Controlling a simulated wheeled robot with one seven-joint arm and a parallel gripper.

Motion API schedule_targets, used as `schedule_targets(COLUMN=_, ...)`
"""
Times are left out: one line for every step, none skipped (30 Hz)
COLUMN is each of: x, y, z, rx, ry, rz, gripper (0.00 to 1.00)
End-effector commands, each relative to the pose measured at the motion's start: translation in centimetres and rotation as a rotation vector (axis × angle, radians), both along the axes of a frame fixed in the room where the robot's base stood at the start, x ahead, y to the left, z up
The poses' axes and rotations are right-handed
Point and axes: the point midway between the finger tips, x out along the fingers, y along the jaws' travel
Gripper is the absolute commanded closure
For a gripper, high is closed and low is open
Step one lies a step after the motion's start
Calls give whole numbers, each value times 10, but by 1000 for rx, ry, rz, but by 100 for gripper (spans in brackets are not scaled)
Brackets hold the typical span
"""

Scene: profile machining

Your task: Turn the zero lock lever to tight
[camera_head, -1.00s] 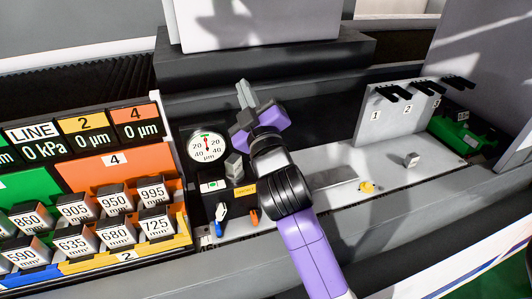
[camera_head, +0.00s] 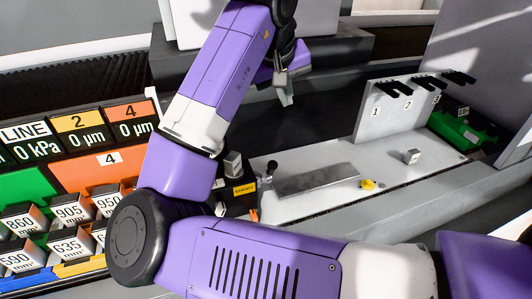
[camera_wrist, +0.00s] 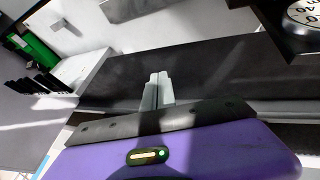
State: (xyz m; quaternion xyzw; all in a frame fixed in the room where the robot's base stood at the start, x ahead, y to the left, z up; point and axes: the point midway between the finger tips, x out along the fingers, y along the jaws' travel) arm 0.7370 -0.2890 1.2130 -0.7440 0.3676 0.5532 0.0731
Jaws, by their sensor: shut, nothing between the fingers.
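My gripper (camera_head: 286,90) is shut and empty, raised over the dark back part of the machine. Its fingers are together in the wrist view (camera_wrist: 157,90), touching nothing. The gauge dial (camera_wrist: 306,12) shows only in part at the top right corner of the wrist view; my arm hides it in the head view. A small black-knobbed lever (camera_head: 271,168) stands beside the left end of the grey plate, right of the yellow SHORT label (camera_head: 244,189). I cannot tell whether this is the zero lock lever. My arm covers much of the panel below the dial.
A numbered rack (camera_head: 380,112) and green box (camera_head: 462,133) stand at right. Marked blocks (camera_head: 70,212) fill bins at left.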

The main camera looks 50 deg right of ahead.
Motion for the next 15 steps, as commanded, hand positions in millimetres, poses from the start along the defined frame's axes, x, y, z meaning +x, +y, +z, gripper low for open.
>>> schedule_targets(x=2, y=16, z=2, rx=87, ry=-3, rz=12, gripper=100)
schedule_targets(x=2, y=25, z=2, rx=136, ry=1, rz=21, gripper=100)
schedule_targets(x=2, y=36, z=3, rx=193, ry=6, rz=32, gripper=100)
schedule_targets(x=2, y=44, z=4, rx=233, ry=7, rz=42, gripper=100)
schedule_targets(x=2, y=51, z=5, rx=268, ry=10, rz=50, gripper=100)
schedule_targets(x=2, y=60, z=7, rx=307, ry=11, rz=60, gripper=100)
schedule_targets(x=2, y=65, z=8, rx=331, ry=14, rz=67, gripper=100)
schedule_targets(x=2, y=69, z=9, rx=352, ry=15, rz=72, gripper=100)
schedule_targets(x=2, y=73, z=10, rx=373, ry=16, rz=78, gripper=100)
schedule_targets(x=2, y=75, z=10, rx=383, ry=16, rz=81, gripper=100)
schedule_targets(x=2, y=77, z=10, rx=390, ry=18, rz=83, gripper=100)
schedule_targets(x=2, y=78, z=8, rx=396, ry=19, rz=85, gripper=100)
schedule_targets(x=2, y=78, z=7, rx=398, ry=20, rz=85, gripper=100)
schedule_targets(x=2, y=78, z=4, rx=398, ry=20, rz=85, gripper=100)
schedule_targets(x=3, y=78, z=0, rx=398, ry=21, rz=84, gripper=100)
